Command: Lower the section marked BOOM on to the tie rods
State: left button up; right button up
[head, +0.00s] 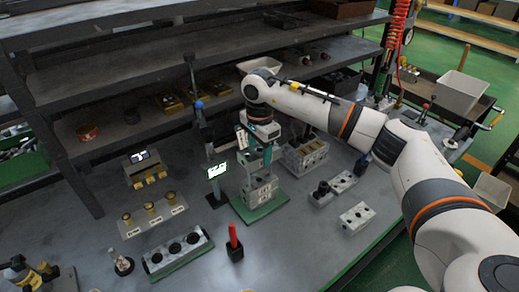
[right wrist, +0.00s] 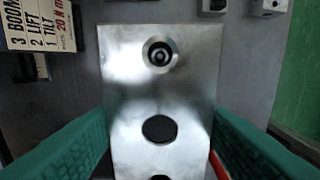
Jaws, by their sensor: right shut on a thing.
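My right gripper (head: 262,154) has teal fingers and is shut on a grey metal valve section (right wrist: 160,95). In the right wrist view the section fills the space between the fingers; its face has a round fitting and dark holes. In the head view the gripper is directly over a stack of metal blocks (head: 260,190) on a green base plate (head: 262,211). I cannot read a BOOM mark on the held section. The tie rods do not show clearly, and I cannot tell whether the section touches the stack. My left gripper is not in view.
An order card (right wrist: 38,24) reads BOOM, LIFT, TILT; a small lit screen (head: 216,170) stands left of the stack. Metal blocks (head: 304,156) (head: 356,218) lie to the right. A ported block (head: 178,252) and red-handled tool (head: 234,243) are in front. Shelves (head: 150,90) rise behind.

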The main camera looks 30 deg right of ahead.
aim_at(260, 150)
jog(key=shift+f+b, duration=2.8)
jog(key=shift+f, duration=1.05)
jog(key=o, duration=1.4)
notch_tip(260, 150, up, 12)
jog(key=shift+r+b, duration=0.1)
jog(key=shift+b, duration=0.85)
